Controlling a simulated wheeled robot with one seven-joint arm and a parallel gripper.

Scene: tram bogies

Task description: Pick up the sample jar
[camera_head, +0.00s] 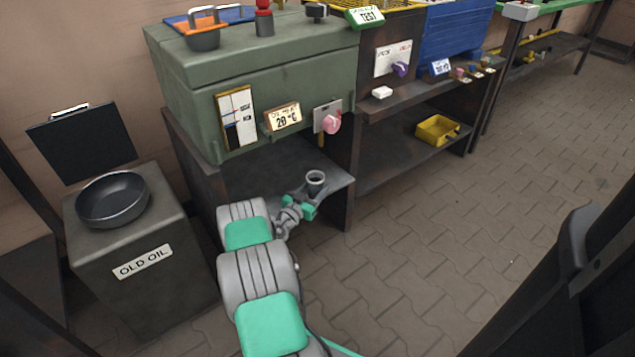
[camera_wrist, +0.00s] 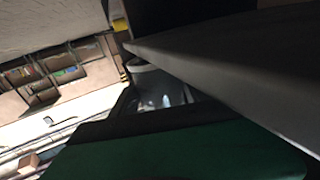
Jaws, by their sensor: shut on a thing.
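The sample jar (camera_head: 315,181) is a small grey cup-like jar with a dark open top. It stands about upright at the front of the open shelf space under the green cabinet. My gripper (camera_head: 303,203), with green parts, is shut on it from the left and front. I cannot tell whether the jar touches the shelf.
The lower shelf (camera_head: 260,178) lies under the green cabinet (camera_head: 265,75), with a dark side panel close right of the jar. A bin labelled OLD OIL (camera_head: 140,270) with a black pan (camera_head: 112,200) stands left. A yellow tray (camera_head: 437,130) sits on the right shelf. Paved floor is clear at right.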

